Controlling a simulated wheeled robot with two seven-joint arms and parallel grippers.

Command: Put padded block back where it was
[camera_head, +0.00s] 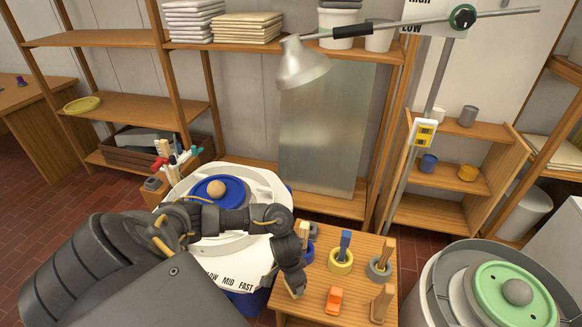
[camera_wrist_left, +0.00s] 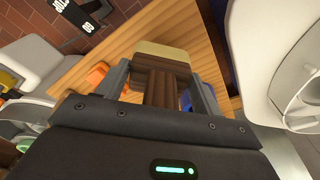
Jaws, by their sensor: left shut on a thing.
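The padded block shows in the left wrist view (camera_wrist_left: 163,75) as a brown wooden block with a cream pad at its far end. My left gripper (camera_wrist_left: 160,90) has its two fingers on either side of it and is shut on it. In the head view my left gripper (camera_head: 291,275) is over the left front part of the small wooden table (camera_head: 310,316), beside the white wheel machine. The black wrist hides much of the block there. I cannot tell whether the block touches the tabletop. My right gripper is not in view.
On the small table are an orange block (camera_head: 333,299), a yellow ring holding a blue tool (camera_head: 341,260), a grey ring (camera_head: 379,268) and a wooden piece (camera_head: 382,301). The white wheel machine (camera_head: 267,252) is close on the left. A green-topped machine (camera_head: 510,295) stands right.

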